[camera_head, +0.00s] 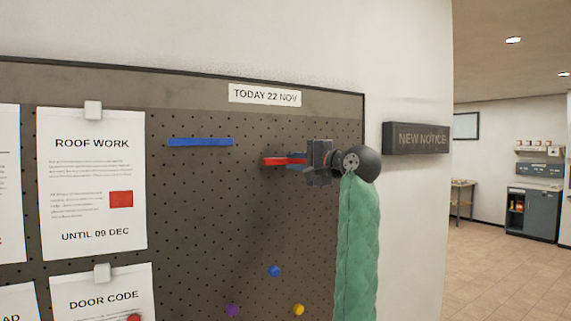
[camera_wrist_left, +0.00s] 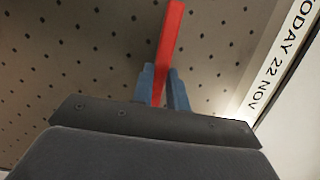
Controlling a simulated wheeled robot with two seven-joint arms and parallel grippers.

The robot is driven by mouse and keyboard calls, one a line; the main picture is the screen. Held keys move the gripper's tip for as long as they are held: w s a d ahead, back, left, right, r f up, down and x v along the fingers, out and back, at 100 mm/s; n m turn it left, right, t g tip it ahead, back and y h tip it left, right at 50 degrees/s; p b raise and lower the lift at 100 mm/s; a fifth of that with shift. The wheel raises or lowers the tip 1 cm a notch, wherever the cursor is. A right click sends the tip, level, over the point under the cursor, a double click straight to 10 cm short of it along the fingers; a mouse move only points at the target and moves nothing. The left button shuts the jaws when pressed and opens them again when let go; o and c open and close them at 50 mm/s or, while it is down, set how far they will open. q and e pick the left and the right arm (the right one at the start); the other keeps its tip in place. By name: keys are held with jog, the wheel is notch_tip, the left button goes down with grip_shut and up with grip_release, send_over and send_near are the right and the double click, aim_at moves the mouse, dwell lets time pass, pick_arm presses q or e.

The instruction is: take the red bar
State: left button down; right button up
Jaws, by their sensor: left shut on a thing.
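The red bar (camera_head: 280,161) is at the right part of the dark perforated board (camera_head: 210,210), below the date label. My left gripper (camera_head: 299,161) is shut on the red bar at its right end, with the arm in a green quilted sleeve below. In the left wrist view the red bar (camera_wrist_left: 170,38) stands between the two blue-grey fingers (camera_wrist_left: 163,88) and sticks out past them. Whether the bar touches the board I cannot tell. My right gripper is not in view.
A blue bar (camera_head: 200,142) is on the board to the left. Sheets such as the roof work notice (camera_head: 92,180) hang at the far left. Blue (camera_head: 274,271), purple (camera_head: 232,310) and yellow (camera_head: 299,309) round magnets sit below. A "NEW NOTICE" box (camera_head: 416,138) is on the wall at right.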

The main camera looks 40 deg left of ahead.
aim_at(292, 161)
pick_arm(q)
jog(key=shift+s+d+b, duration=0.1)
jog(key=shift+d+b, duration=0.2)
jog(key=shift+d, duration=0.35)
jog(key=shift+s+d+b, duration=0.1)
jog(key=shift+d+b, duration=0.6)
jog(key=shift+b, duration=0.05)
jog(key=shift+d+b, duration=0.3)
jog(key=shift+d, duration=0.1)
jog(key=s+d+b, duration=0.1)
jog(key=d+b, duration=0.2)
jog(key=d, duration=0.3)
